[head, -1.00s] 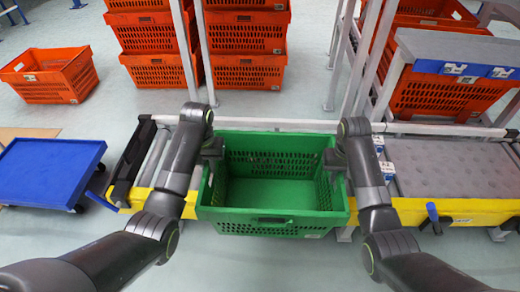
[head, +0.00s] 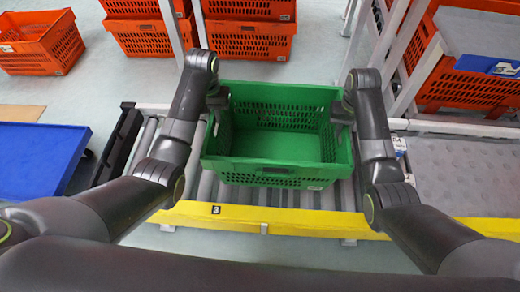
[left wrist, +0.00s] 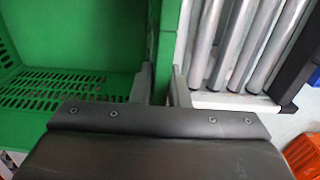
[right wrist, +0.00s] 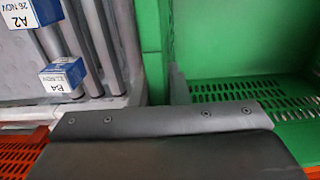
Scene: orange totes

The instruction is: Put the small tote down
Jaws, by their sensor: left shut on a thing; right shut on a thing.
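The small tote is green, empty and open at the top (head: 270,146). It is level over the grey roller conveyor (head: 205,185) in the head view; I cannot tell whether its base touches the rollers. My left gripper (head: 217,100) is shut on the tote's left wall, and the left wrist view shows its fingers (left wrist: 163,85) on either side of the green rim. My right gripper (head: 341,108) is shut on the right wall, with the green rim between its fingers in the right wrist view (right wrist: 160,90).
A yellow rail (head: 270,218) runs along the conveyor's near edge. A blue cart (head: 40,158) stands at the left. Orange totes (head: 245,38) are stacked behind, and another (head: 40,42) is on the floor. Metal posts (head: 385,40) stand behind right. Blue labelled boxes (right wrist: 62,77) lie right of the tote.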

